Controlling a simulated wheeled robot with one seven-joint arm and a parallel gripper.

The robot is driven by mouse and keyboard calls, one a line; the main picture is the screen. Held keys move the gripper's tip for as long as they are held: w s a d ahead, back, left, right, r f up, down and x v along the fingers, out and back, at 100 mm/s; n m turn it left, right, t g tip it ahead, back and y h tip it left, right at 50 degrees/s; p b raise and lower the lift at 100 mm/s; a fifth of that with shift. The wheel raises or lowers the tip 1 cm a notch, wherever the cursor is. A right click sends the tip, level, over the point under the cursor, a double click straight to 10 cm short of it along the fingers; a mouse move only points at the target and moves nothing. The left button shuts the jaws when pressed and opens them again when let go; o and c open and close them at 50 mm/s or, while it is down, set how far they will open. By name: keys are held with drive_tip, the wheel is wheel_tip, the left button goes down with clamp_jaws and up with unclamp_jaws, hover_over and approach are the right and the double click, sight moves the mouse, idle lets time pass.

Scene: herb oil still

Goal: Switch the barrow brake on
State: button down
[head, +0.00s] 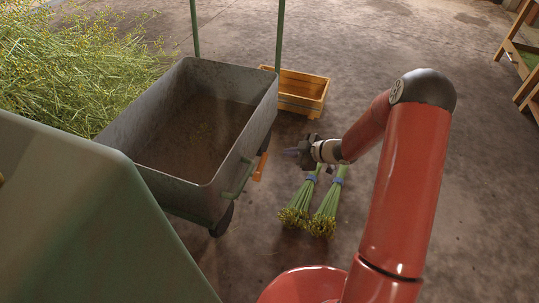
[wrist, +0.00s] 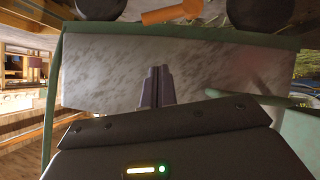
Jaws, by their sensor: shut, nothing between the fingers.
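The barrow (head: 225,150) is a grey metal tub with green uprights, standing left of my gripper. Its orange brake lever (head: 261,167) hangs at the right end, low beside a green bracket. The lever also shows in the wrist view (wrist: 172,15), at the top edge between two dark wheels. My gripper (head: 291,151) is to the right of the lever, apart from it. Its fingers point left at the barrow. In the wrist view the fingers (wrist: 156,86) are together and empty, in front of the barrow's grey end wall.
Two tied herb bundles (head: 315,208) lie on the floor below my gripper. A wooden crate (head: 302,92) stands behind the barrow. A heap of cut herbs (head: 75,65) is at the left. A green slab (head: 90,220) fills the lower left. The floor at the right is mostly clear.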

drive_tip(key=b, duration=0.2)
hover_over(261, 166)
drive_tip(key=d, duration=0.4)
wheel_tip(261, 166, down, 5)
drive_tip(key=f, duration=0.1)
drive_tip(key=w+f, duration=0.1)
drive_tip(key=a+f+b, duration=0.1)
drive_tip(key=f, duration=0.1)
drive_tip(key=shift+w+a, duration=0.1)
drive_tip(key=shift+w, duration=0.15)
